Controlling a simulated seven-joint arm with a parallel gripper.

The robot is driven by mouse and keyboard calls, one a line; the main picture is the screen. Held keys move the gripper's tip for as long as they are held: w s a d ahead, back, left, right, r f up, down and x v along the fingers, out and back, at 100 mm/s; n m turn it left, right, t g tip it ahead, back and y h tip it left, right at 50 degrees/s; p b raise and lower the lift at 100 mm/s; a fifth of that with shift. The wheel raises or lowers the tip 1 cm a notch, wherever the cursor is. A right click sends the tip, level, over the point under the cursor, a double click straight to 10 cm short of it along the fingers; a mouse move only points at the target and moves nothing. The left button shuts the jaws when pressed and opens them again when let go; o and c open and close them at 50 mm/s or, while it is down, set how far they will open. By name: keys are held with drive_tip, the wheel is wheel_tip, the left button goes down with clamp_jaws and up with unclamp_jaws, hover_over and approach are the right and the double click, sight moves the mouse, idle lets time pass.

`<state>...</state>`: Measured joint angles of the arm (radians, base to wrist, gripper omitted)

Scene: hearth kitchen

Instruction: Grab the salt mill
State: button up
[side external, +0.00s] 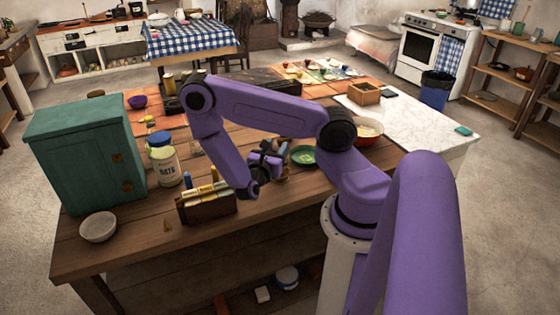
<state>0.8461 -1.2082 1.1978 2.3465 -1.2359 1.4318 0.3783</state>
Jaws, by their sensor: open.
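My gripper (274,170) is low over the wooden table (150,245), to the right of a wooden caddy (208,207). It is small in the side view and partly covered by my own arm. Its jaws are open, and I see nothing clearly held. I cannot pick out the salt mill for certain. A small tan shape beside the gripper is partly hidden and too small to name.
An oats jar (163,166) with a blue lid and a green cabinet (80,155) stand left. A grey bowl (98,227) is near the front edge. A green dish (303,155) lies just right of my gripper. A wooden box (364,94) sits on the marble part.

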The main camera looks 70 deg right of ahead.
drive_tip(key=shift+d, duration=0.5)
clamp_jaws()
idle(1.1)
